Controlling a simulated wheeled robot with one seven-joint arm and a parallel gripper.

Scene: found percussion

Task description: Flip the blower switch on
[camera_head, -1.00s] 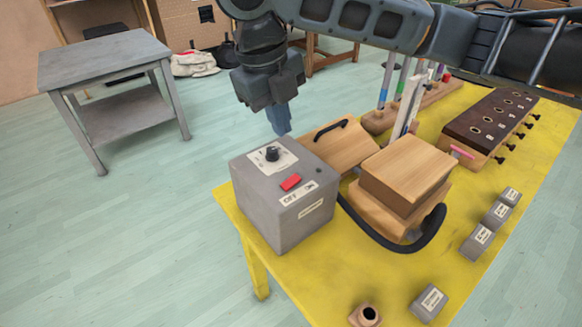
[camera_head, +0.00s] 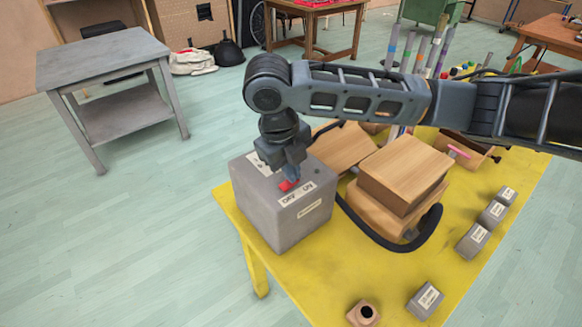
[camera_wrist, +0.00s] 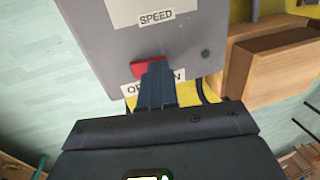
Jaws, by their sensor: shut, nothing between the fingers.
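The grey blower box (camera_head: 275,222) stands on the near left corner of the yellow table. On its top is the red switch (camera_head: 287,185), above a label reading OFF on the left and ON on the right. My gripper (camera_head: 293,178) is shut and empty, pointing down at the switch. In the wrist view, the fingertips (camera_wrist: 157,70) cover the right part of the red switch (camera_wrist: 139,68). Whether they press on it, and which way it is tipped, I cannot tell. The fingers hide the middle of the OFF/ON label.
A SPEED label (camera_wrist: 156,18) and a small dark green lamp (camera_wrist: 205,54) are on the box top. Wooden bellows (camera_head: 400,175) with a black hose (camera_head: 385,240) sit right of the box. Small grey labelled blocks (camera_head: 426,301) lie along the yellow table (camera_head: 320,285).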

